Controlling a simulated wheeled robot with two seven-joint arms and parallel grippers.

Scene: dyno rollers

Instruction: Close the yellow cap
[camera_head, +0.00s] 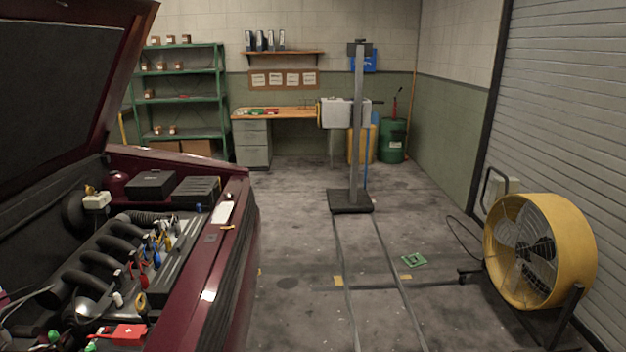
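A dark red car stands at the left with its hood (60,90) raised and its engine bay open. A small white reservoir (97,202) sits at the back left of the bay, with a small yellowish part (89,189) at its top; it is too small to tell whether this is a cap, or open or shut. A yellow ring-shaped piece (141,301) shows lower down, near the front of the engine. Small yellow bits also show among the colored connectors (156,245). Neither of my grippers is in view.
The car's red front edge (213,270) borders the bay. A red box (127,334) lies at its lower end. A yellow drum fan (540,250) stands at the right, and a grey post (357,130) on a dark base stands mid-room. The floor between is mostly clear.

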